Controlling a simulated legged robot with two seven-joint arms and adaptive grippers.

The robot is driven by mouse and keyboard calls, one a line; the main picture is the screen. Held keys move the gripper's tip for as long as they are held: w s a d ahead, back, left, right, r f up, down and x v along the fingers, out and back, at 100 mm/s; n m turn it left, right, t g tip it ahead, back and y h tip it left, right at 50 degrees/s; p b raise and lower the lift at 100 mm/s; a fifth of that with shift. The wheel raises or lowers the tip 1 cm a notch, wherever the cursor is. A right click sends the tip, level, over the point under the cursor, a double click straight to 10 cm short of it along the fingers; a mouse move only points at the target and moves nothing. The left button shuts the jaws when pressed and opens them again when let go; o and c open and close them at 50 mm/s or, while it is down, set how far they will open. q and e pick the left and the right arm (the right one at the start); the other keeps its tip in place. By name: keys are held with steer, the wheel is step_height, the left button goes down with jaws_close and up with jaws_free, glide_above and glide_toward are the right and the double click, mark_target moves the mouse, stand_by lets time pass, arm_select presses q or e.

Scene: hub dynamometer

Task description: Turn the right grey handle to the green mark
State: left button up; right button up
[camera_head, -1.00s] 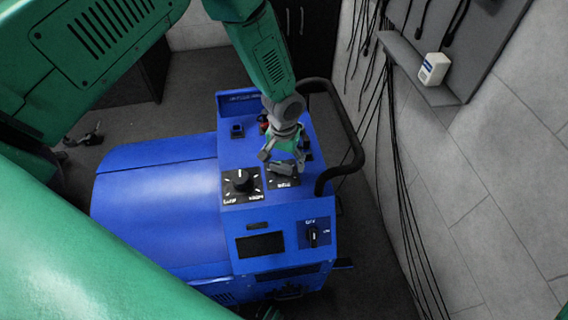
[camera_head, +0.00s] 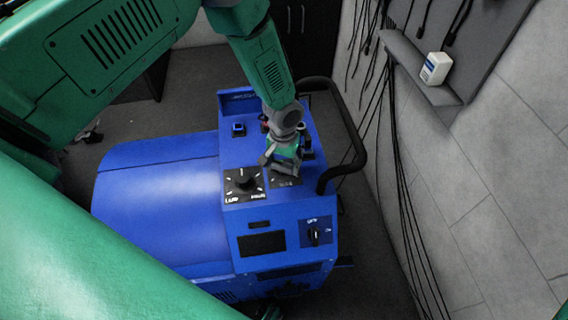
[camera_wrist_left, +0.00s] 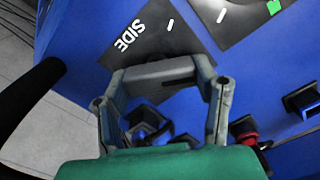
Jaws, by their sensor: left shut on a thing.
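My left gripper (camera_head: 281,160) is over the right black dial plate (camera_head: 287,183) on the blue machine. In the left wrist view its fingers (camera_wrist_left: 162,88) are closed around a grey bar, the right grey handle (camera_wrist_left: 158,74). The handle is mostly hidden by the gripper in the head view. The plate (camera_wrist_left: 135,55) with the word SIDE and white ticks shows beyond the fingers. A green mark (camera_wrist_left: 273,7) shows on black at the upper right of the wrist view; I cannot tell for sure which plate carries it. My right gripper is not in view.
A black knob (camera_head: 241,180) on its own plate sits left of the gripper. A small switch (camera_head: 314,236) and a dark display (camera_head: 261,244) are nearer. A black tubular rail (camera_head: 357,145) curves along the right side. A red button (camera_wrist_left: 247,136) is close to the fingers.

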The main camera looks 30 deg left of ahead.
arm_select(q)
steer(key=shift+m+b, duration=0.3)
steer(key=shift+m, duration=0.3)
steer(key=m+b, duration=0.1)
steer(key=m, duration=0.3)
steer(key=m+b, duration=0.1)
steer(key=m, duration=0.5)
steer(key=shift+m, duration=0.3)
steer(key=o, duration=1.2)
